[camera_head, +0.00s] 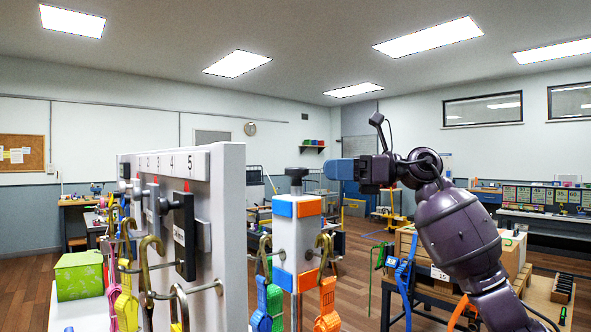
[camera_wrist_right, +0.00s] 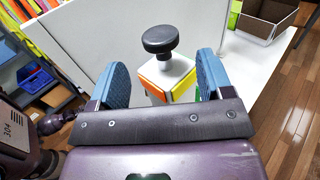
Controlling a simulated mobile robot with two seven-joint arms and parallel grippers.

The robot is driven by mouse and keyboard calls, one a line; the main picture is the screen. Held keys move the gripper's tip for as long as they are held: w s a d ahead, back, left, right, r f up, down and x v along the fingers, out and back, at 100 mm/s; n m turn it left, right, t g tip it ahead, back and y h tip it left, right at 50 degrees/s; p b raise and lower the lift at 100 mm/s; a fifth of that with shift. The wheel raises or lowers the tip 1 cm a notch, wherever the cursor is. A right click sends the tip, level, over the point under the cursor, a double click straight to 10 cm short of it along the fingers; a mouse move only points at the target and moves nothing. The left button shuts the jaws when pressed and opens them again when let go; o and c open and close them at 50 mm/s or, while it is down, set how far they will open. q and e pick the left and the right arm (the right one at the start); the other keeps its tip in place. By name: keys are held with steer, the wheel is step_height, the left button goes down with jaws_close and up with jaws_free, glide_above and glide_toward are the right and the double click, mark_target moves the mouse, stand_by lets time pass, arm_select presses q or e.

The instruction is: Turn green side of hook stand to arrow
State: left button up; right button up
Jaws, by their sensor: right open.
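The hook stand (camera_head: 284,251) is a white post with blue and orange bands, a black knob (camera_head: 296,177) on top and hooks carrying straps. In the head view its blue face is at left and its orange face at right. I cannot make out the arrow on the stand. My left gripper is out of view.
A white strap panel (camera_head: 229,180) with numbered black holders and hooks stands left of the stand. A green box (camera_head: 78,276) sits at far left. A wooden cabinet (camera_head: 515,252) and bench are at right, behind my right arm.

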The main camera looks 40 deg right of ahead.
mark_target(296, 169)
steer(key=x, duration=0.7)
steer(key=shift+w+a, duration=0.15)
steer(key=shift+a, duration=0.1)
steer(key=shift+c, duration=0.5)
steer(key=c, duration=1.1)
